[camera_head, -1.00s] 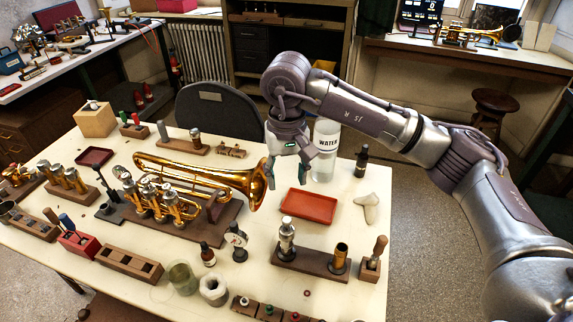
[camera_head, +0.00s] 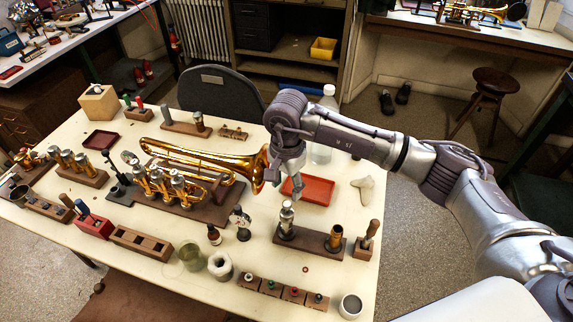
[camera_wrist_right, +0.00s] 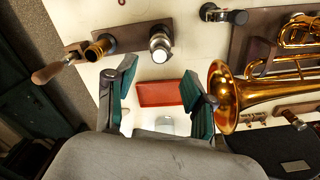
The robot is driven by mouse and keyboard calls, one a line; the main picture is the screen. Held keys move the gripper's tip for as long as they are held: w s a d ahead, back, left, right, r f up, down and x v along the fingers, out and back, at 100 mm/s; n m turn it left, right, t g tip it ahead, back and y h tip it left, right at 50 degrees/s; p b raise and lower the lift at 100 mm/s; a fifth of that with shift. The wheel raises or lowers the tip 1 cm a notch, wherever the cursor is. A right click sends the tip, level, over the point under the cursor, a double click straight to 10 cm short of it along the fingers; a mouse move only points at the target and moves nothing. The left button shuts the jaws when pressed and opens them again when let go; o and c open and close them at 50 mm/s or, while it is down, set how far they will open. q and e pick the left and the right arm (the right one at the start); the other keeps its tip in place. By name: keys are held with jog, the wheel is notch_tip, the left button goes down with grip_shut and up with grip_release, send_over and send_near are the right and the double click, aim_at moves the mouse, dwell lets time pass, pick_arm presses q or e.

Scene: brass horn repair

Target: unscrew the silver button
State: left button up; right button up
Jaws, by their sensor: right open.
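A silver valve (camera_head: 287,222) with a silver cap-like top (camera_head: 287,204), which I take for the button, stands upright on a dark wooden base (camera_head: 310,243). The wrist view shows the valve from above (camera_wrist_right: 160,48), ahead of my fingers. My right gripper (camera_head: 286,190) is above the table between the horn's bell and the red tray, just behind the valve top. Its two green-padded fingers are wide apart and empty in the wrist view (camera_wrist_right: 160,98). It looks apart from the valve. My left gripper is in neither view.
The brass horn (camera_head: 205,160) lies left of my gripper, its bell close by. The red tray (camera_head: 315,190) is just right. A brass cylinder (camera_head: 335,238) and a wood-handled tool (camera_head: 371,232) stand right of the valve. A block of small colored buttons (camera_head: 285,291) sits at the front.

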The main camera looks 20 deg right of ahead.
aim_at(286, 204)
jog(key=shift+f+p, duration=0.65)
jog(key=shift+f, duration=2.45)
grip_shut()
jog(key=c, duration=0.7)
grip_release()
grip_shut()
